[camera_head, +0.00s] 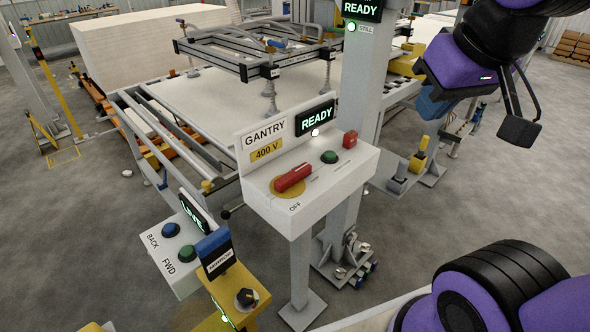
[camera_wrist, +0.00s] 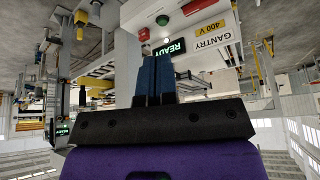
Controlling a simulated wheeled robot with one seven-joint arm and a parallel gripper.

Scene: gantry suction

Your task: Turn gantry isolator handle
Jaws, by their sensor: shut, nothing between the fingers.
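The isolator handle (camera_head: 293,178) is a red bar on a yellow disc (camera_head: 273,190), on the sloping top of the white GANTRY 400 V box (camera_head: 330,190). It lies slantwise, from lower left to upper right in the head view, above an OFF label. Part of the red handle (camera_wrist: 198,6) shows at the top edge of the wrist view, where the box appears upside down. My gripper (camera_head: 430,104), with blue fingers, hangs at the upper right, apart from the box. In the wrist view its fingers (camera_wrist: 155,75) are together and empty.
The box has a green button (camera_head: 329,157), a red button (camera_head: 350,139) and a lit READY display (camera_head: 315,119). A white post (camera_head: 362,90) stands behind it. A BACK/FWD control box (camera_head: 170,250) and a yellow pedestal (camera_head: 235,290) stand left. Floor is open on the right.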

